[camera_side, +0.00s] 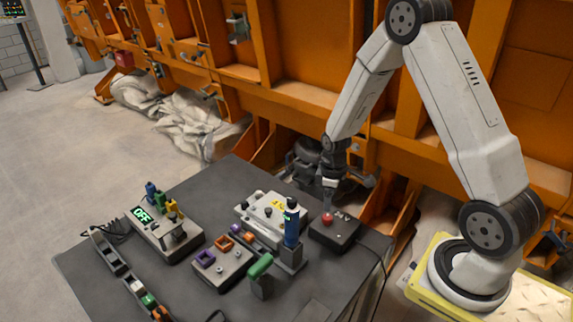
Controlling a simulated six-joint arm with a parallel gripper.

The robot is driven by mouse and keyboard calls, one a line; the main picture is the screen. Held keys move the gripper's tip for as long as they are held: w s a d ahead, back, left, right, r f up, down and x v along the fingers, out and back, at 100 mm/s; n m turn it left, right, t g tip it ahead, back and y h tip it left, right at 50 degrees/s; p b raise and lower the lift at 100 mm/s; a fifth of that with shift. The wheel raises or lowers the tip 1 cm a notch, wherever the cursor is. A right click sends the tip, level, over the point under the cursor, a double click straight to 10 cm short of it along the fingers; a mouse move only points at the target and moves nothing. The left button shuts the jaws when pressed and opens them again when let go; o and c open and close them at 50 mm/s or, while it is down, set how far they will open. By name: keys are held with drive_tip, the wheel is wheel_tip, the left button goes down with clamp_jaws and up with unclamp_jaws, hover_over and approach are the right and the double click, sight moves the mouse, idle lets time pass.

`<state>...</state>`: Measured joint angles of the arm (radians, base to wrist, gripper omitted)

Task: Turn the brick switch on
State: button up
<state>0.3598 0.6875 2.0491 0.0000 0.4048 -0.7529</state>
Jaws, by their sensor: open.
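My gripper (329,192) points down at the right of the dark table, just above a black box with a red button (327,219). It is open, with nothing seen between its fingers; whether it touches the button I cannot tell. A strip (130,280) at the front left carries white, green and orange-red blocks (159,313). I cannot tell for sure which part is the brick switch.
The dark table (90,262) also bears a box with purple and orange pieces (222,262), a white box (262,216), an upright blue lever (292,222) and a green handle (261,265). Orange steel framing (290,60) stands close behind.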

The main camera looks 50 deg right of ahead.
sight(327, 217)
drive_tip(key=shift+f, duration=3.7)
clamp_jaws()
